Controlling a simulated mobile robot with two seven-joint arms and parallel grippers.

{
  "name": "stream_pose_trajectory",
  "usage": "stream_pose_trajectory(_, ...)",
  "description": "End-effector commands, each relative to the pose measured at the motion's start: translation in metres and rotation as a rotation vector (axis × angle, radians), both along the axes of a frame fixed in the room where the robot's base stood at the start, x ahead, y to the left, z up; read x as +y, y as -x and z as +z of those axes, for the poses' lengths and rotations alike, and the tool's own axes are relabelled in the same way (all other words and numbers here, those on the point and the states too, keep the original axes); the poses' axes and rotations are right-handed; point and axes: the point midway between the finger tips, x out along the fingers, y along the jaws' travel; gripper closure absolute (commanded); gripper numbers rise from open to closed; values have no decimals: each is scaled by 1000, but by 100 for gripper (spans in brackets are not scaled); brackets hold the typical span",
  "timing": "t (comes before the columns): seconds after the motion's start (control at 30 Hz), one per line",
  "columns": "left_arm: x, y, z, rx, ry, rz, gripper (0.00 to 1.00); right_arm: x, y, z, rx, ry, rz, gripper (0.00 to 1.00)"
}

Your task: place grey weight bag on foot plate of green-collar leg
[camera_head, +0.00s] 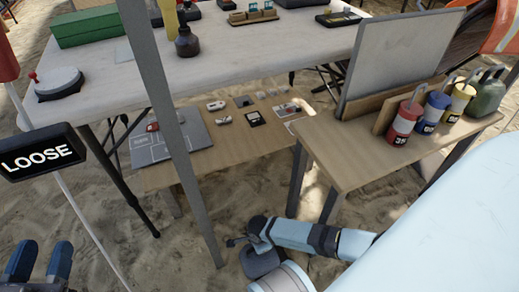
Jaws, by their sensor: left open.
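My left gripper (40,262) is at the lower left edge, its two dark fingers apart with nothing seen between them, above the sand. A light blue arm of mine comes in from the right; its dark end (259,228) is low over the sand at bottom centre. A dark grey-blue shape (261,263) is just below that end; I cannot tell whether it is the weight bag or part of my arm. A grey leg (165,110) slants down to the sand. I see no green collar or foot plate.
A white pole (92,232) and a black LOOSE sign (43,152) stand above the left gripper. A long white table (240,60) spans the back. A wooden table (350,165) at right holds several coloured canisters. Open sand (150,260) lies between the arms.

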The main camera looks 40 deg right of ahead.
Motion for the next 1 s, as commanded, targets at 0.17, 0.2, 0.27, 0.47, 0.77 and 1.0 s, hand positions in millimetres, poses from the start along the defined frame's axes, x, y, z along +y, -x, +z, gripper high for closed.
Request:
stream_pose_trajectory(0.17,0,0,0,2,2,2,57,0,0,0,-1,0,0,56)
stream_pose_trajectory(0.2,0,0,0,1,3,2,57,0,0,0,-1,0,0,56)
stream_pose_trajectory(0.27,-1,-1,0,3,6,2,57,0,0,0,-1,0,0,56)
stream_pose_trajectory(0.47,-1,-1,1,7,9,3,57,0,0,4,-1,-1,-1,56)
stream_pose_trajectory(0.77,-12,17,3,242,138,-6,57,-1,-1,54,-3,2,2,56)
stream_pose_trajectory(1.0,-18,28,24,312,255,0,57,-1,-1,96,-2,1,1,56)
